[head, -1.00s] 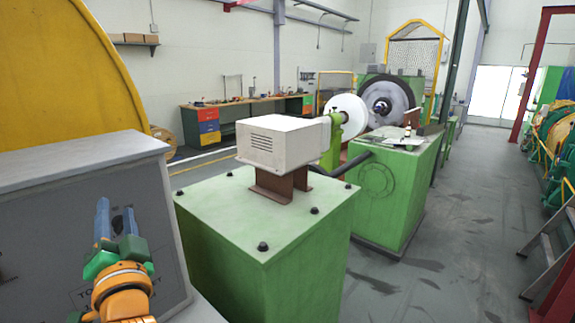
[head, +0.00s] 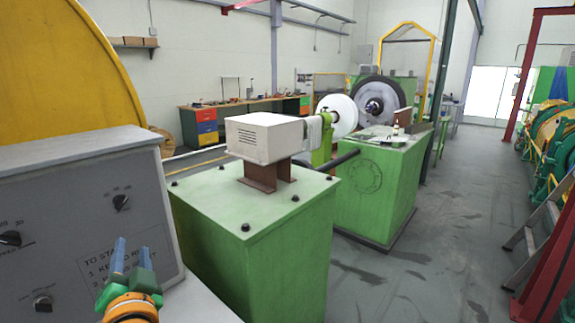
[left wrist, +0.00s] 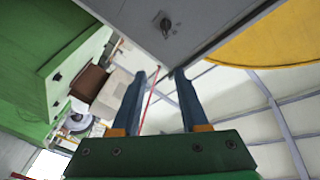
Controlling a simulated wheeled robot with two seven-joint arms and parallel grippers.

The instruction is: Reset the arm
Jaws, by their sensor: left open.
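My left gripper (head: 132,257) is at the lower left of the head view, in front of the lower right part of a grey control panel (head: 72,215). Its two blue fingers point up and are apart, with nothing between them. The left wrist view also shows the open gripper (left wrist: 163,88) with its fingers spread and empty. The panel carries dark knobs (head: 121,202) and printed text, partly hidden by the gripper. A knob on the panel also shows in the left wrist view (left wrist: 166,26). My right gripper is not in view.
A green machine base (head: 250,240) with a white box (head: 264,136) on top stands right of the panel. Another green base (head: 378,185) and a large reel (head: 385,105) stand behind. A yellow disc (head: 60,75) rises behind the panel.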

